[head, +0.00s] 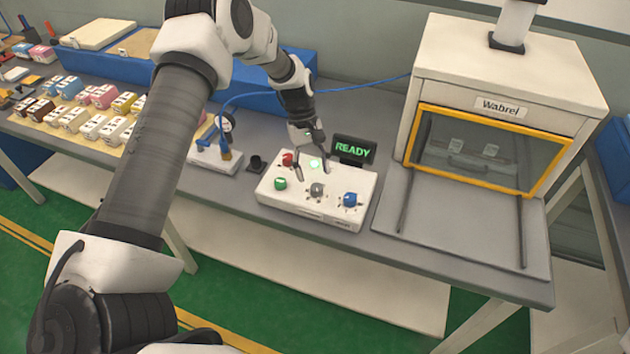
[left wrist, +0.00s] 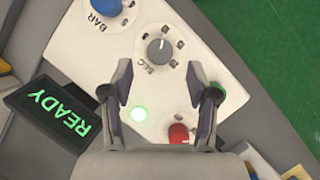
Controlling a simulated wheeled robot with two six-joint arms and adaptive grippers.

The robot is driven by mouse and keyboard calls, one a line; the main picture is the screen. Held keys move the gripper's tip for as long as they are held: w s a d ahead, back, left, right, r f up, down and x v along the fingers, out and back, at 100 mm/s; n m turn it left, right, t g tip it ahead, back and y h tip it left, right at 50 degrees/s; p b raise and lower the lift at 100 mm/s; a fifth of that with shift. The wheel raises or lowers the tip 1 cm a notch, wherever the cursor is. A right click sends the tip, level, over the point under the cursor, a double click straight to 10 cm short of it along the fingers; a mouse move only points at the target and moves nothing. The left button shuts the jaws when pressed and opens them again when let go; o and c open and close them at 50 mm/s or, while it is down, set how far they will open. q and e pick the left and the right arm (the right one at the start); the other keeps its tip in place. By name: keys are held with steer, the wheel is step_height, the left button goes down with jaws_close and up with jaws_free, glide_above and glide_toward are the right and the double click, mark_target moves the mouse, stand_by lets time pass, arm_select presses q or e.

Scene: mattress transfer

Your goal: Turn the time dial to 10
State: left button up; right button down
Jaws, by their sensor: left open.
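The time dial is the grey knob (head: 317,190) marked SEC in the middle of the white control box (head: 330,215). In the left wrist view the grey dial (left wrist: 160,50) has a light pointer line and small numbers around it, too small to read. My left gripper (head: 313,168) is open above the box, pointing down. In the left wrist view its two fingers (left wrist: 157,78) are apart and empty, and the dial lies just beyond the tips, between their lines. My right gripper does not show.
A blue BAR dial (head: 350,200), a green button (head: 280,183) and a red knob (head: 287,159) share the box. A small screen (head: 354,150) behind it reads READY. A Wabrel machine (head: 500,100) stands to the right. A small white device (head: 215,158) with a blue cable stands to the left.

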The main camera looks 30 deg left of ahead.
arm_select(q)
steer(key=v, duration=0.7)
steer(key=shift+r, duration=0.3)
steer(key=shift+a, duration=0.1)
